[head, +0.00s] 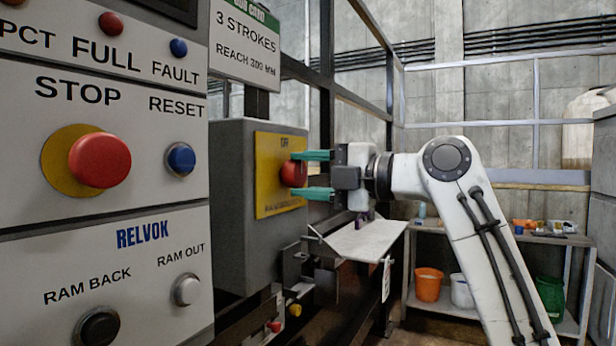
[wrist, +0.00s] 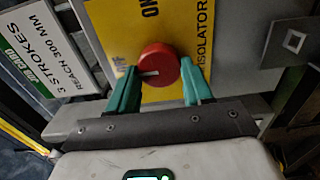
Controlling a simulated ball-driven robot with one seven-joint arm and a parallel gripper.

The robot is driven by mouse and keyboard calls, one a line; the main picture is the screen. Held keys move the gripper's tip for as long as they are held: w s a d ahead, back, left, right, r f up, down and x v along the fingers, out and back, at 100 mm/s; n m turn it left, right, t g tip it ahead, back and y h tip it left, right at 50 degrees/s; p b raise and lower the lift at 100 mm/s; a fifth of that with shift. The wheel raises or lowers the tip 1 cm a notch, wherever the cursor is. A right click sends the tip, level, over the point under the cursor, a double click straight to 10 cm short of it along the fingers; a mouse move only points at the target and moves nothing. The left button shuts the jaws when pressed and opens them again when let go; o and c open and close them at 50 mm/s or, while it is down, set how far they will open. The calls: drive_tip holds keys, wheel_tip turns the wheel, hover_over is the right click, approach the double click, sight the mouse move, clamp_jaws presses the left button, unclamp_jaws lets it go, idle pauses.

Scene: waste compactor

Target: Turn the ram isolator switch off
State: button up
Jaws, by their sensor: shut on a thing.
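The ram isolator switch is a red round knob (head: 293,173) on a yellow plate (head: 268,200) fixed to a grey box (head: 232,240). My gripper (head: 313,174) has its two green fingers on either side of the knob, one above and one below in the head view, and is shut on it. In the wrist view, the gripper (wrist: 159,72) straddles the red knob (wrist: 160,62). A white mark on the knob points left, towards the partly hidden OFF lettering. ON is printed at the top of the plate in that view.
A control panel with a red STOP button (head: 100,160) and a blue RESET button (head: 181,159) stands close at the left. A sign (head: 245,45) hangs above the box. A pale sloped plate (head: 362,240) lies below my gripper. Shelves with buckets (head: 429,284) stand behind.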

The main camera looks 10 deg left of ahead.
drive_tip(key=shift+f, duration=0.1)
drive_tip(key=o, duration=1)
drive_tip(key=b+v, duration=0.1)
drive_tip(key=v, duration=0.9)
drive_tip(key=shift+s+d, duration=0.15)
drive_tip(key=shift+d, duration=0.25)
